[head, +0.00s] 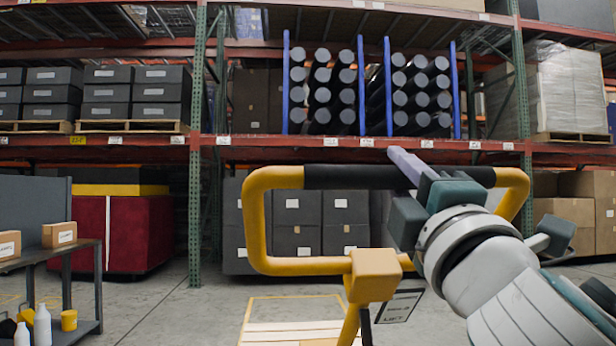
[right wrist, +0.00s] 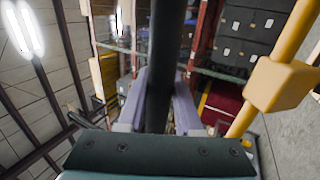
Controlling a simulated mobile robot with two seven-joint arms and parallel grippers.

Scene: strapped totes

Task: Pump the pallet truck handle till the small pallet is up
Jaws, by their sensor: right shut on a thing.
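The pallet truck handle (head: 257,225) is a yellow loop with a black grip bar (head: 340,177) along its top. It stands in front of me in the head view. My right gripper (head: 408,168) is shut on the right part of the black bar. In the right wrist view the dark bar (right wrist: 163,60) runs between the gripper's two pale fingers. Light wooden slats of the small pallet (head: 285,334) show low in the head view, left of the handle's stem. Most of the pallet is out of frame, and its height off the floor is unclear. My left gripper is not in view.
A grey bench (head: 75,246) with boxes and bottles stands at left. A red block-shaped load (head: 145,235) is behind it. Tall racking (head: 198,150) crosses the back. Floor between bench and handle is clear.

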